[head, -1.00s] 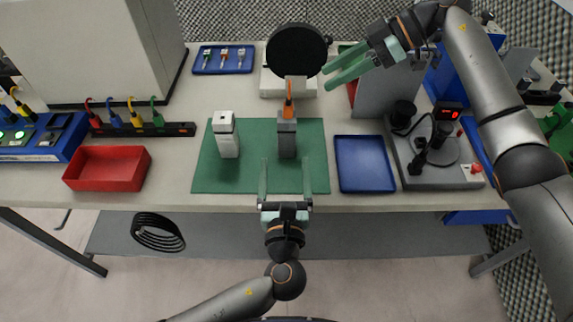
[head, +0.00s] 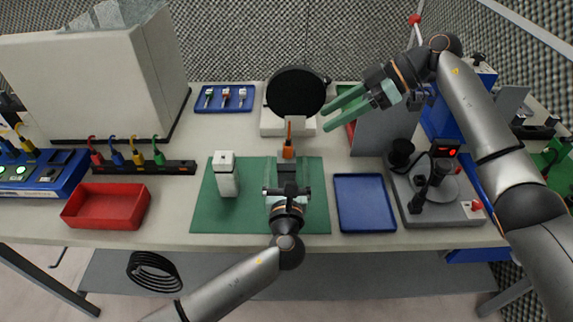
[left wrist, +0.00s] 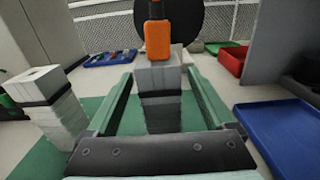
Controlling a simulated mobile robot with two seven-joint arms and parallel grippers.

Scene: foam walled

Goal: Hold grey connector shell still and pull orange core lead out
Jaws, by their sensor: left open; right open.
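The grey connector shell (head: 286,167) stands upright on the green mat (head: 210,212). It also shows in the left wrist view (left wrist: 160,105), banded dark partway down. My left gripper (left wrist: 160,76) is open, one finger on each side of the shell, with visible gaps. In the head view its wrist hides the shell's lower part. My right gripper (head: 325,117) is open and empty, above and right of the core.
A white-grey block (head: 225,175) stands left of the shell on the mat. A blue tray (head: 364,204) lies to the right and a red tray (head: 104,208) to the left. A black round disc (head: 296,93) on a white base stands behind the shell.

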